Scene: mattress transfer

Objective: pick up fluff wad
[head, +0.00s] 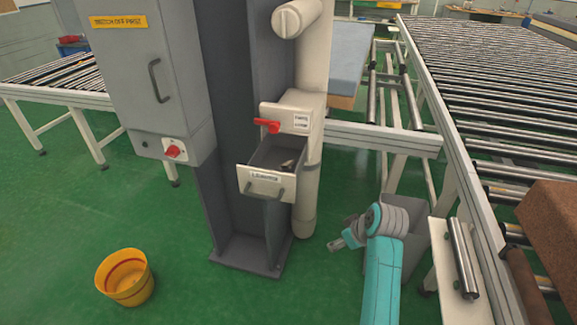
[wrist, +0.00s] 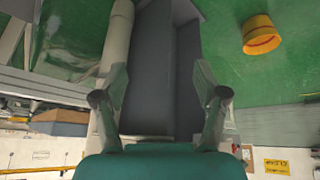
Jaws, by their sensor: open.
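An open drawer (head: 265,184) with a label on its front sticks out from a pale housing on the grey column. A small light-and-dark item (head: 289,164) lies inside it toward the right; I cannot tell whether it is the fluff wad. No other wad is clear in either view. My gripper (head: 340,240) is low and to the right of the column, below and to the right of the drawer, apart from it. In the wrist view my gripper (wrist: 160,95) has its two fingers spread wide, with nothing held between them. The drawer's inside is not visible there.
A red lever (head: 267,125) sits above the drawer. A grey cabinet (head: 150,80) hangs left of the column. A yellow bucket (head: 125,278) stands on the green floor at left. A grey bin (head: 408,232) and roller conveyor (head: 490,100) are at right. Floor before the column is clear.

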